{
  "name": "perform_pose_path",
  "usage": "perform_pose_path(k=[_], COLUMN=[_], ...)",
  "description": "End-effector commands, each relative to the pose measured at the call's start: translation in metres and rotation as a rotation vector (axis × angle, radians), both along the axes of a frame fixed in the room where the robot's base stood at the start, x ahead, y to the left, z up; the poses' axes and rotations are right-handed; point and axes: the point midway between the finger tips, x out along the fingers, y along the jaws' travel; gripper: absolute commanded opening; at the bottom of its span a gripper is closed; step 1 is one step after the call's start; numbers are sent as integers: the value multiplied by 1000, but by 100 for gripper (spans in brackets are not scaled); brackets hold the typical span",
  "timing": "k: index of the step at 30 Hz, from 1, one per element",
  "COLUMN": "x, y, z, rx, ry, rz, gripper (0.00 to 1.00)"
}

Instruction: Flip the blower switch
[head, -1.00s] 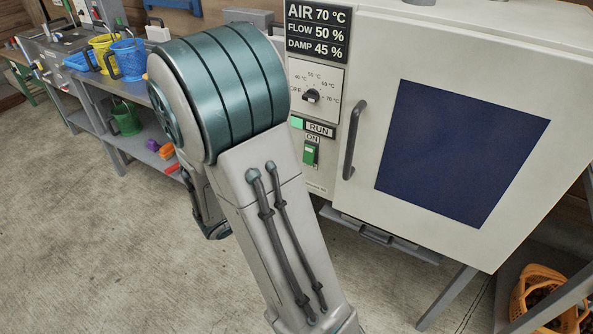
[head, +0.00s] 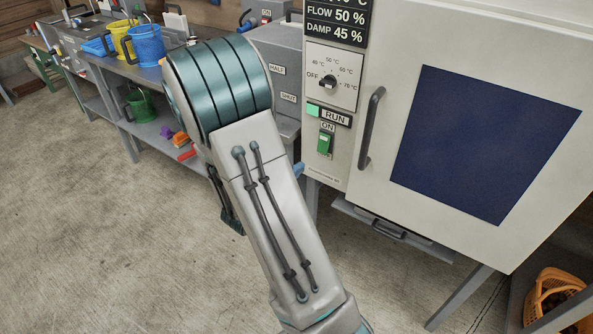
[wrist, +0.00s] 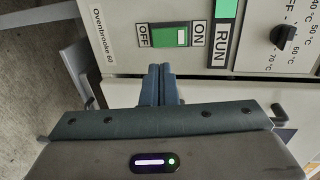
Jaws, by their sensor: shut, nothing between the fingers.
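The blower switch is a green rocker (head: 325,143) on the cabinet's control strip, below the ON label and the RUN sign. In the wrist view the switch (wrist: 170,37) appears sideways, between the OFF label (wrist: 143,36) and the ON label (wrist: 198,42). The lamp (head: 314,111) beside RUN is bright green. My gripper (wrist: 160,70) is shut and empty, its fingertips just below the switch in the wrist picture. Whether they touch the panel I cannot tell. In the head view my arm hides most of the gripper; a bluish finger part shows near the strip's lower left.
The dial (head: 328,82) sits above the switch. The cabinet door handle (head: 371,128) sticks out just right of it. Grey boxes (head: 277,75) stand close at left on a bench with buckets (head: 146,45). Below right is an orange basket (head: 552,295). Floor at left is open.

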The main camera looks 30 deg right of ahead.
Motion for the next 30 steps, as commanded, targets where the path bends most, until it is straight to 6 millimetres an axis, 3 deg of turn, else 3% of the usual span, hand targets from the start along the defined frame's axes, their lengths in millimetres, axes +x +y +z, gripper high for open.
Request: perform_pose_path(k=[6, 15, 30], x=[17, 36, 40], y=[-47, -89, -98], z=[-10, -18, -19], rx=[-2, -1, -1], ry=[-1, -1, -1], rz=[-7, -2, -1], gripper=[0, 0, 0])
